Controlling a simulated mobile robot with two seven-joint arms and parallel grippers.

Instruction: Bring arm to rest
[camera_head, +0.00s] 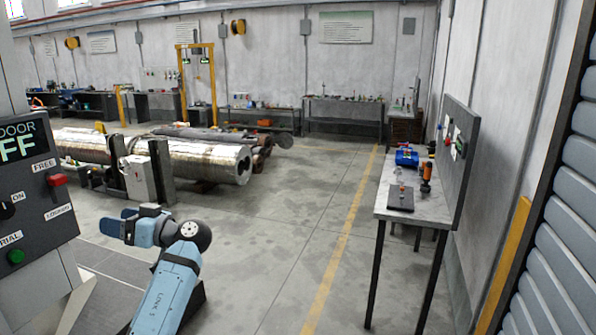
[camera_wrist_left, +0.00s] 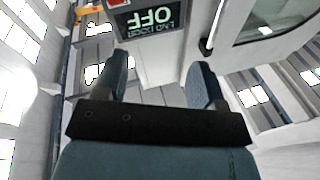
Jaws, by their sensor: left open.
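My left arm (camera_head: 166,290) comes up from the bottom left of the head view, light blue with a dark joint. Its gripper (camera_head: 118,222) points left, toward the control panel. In the left wrist view the two blue fingers of the gripper (camera_wrist_left: 161,70) stand wide apart with nothing between them. The panel's lit display (camera_wrist_left: 150,20), reading OFF, shows upside down beyond the fingertips. My right gripper is not in either view.
The grey control panel (camera_head: 32,170) at the left edge has a red switch (camera_head: 57,180) and a green button (camera_head: 15,256). Large metal cylinders (camera_head: 205,160) lie beyond. A workbench (camera_head: 378,202) stands at right. The floor between is clear.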

